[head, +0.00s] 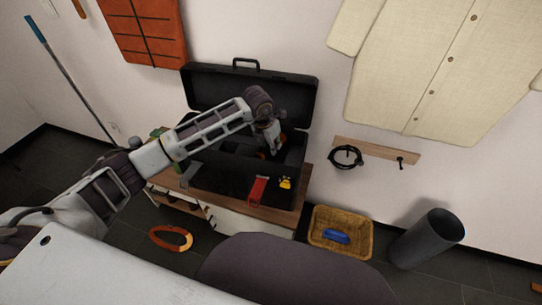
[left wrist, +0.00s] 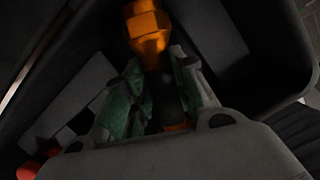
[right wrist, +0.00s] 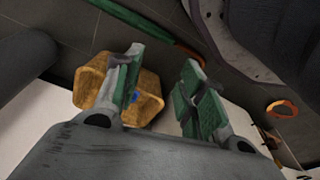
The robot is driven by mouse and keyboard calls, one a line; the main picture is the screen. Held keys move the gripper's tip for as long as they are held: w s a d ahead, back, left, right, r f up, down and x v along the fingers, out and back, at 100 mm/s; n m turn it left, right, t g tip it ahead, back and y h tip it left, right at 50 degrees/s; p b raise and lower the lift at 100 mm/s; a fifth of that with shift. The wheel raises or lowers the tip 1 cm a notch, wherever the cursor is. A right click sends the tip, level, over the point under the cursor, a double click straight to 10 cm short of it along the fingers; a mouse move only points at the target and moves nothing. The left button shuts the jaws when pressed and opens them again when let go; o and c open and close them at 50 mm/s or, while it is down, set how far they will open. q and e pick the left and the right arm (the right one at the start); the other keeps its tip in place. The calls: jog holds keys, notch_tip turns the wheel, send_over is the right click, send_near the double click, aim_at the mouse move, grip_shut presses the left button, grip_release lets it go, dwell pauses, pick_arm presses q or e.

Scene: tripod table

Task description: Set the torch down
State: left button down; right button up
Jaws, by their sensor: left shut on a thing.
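My left gripper (head: 271,143) reaches down into the open black toolbox (head: 230,178), which stands on the wooden table (head: 295,212). In the left wrist view, the left gripper (left wrist: 155,85) is shut on an orange and black torch (left wrist: 148,30), its wide orange head pointing away from the palm. The torch is inside the box walls; I cannot tell whether it touches the floor of the box. In the head view the arm mostly hides it. My right gripper (right wrist: 160,85) is open and empty, and shows only in the right wrist view.
A red thing (head: 257,190) and a yellow thing (head: 285,183) are at the toolbox's front. A wicker basket (head: 313,252) with a blue item (head: 336,237) and a dark bin (head: 428,240) stand to the right. An orange ring (head: 170,239) is low at the left.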

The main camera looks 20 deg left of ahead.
pick_arm(q)
jog(key=shift+f, duration=0.8)
pick_arm(e)
jog(key=shift+w+a+r, duration=0.15)
jog(key=shift+w+r, duration=0.15)
jog(key=shift+r, duration=0.45)
pick_arm(q)
jog(key=shift+f, duration=0.1)
pick_arm(e)
jog(key=shift+f, duration=0.15)
pick_arm(q)
jog(key=shift+f, duration=0.3)
jog(key=shift+f+b, duration=0.3)
jog(key=shift+f, duration=1.25)
pick_arm(e)
jog(key=shift+s+a+r, duration=0.15)
jog(key=shift+a+r, duration=0.05)
jog(key=shift+r, duration=0.75)
jog(key=shift+f, duration=0.15)
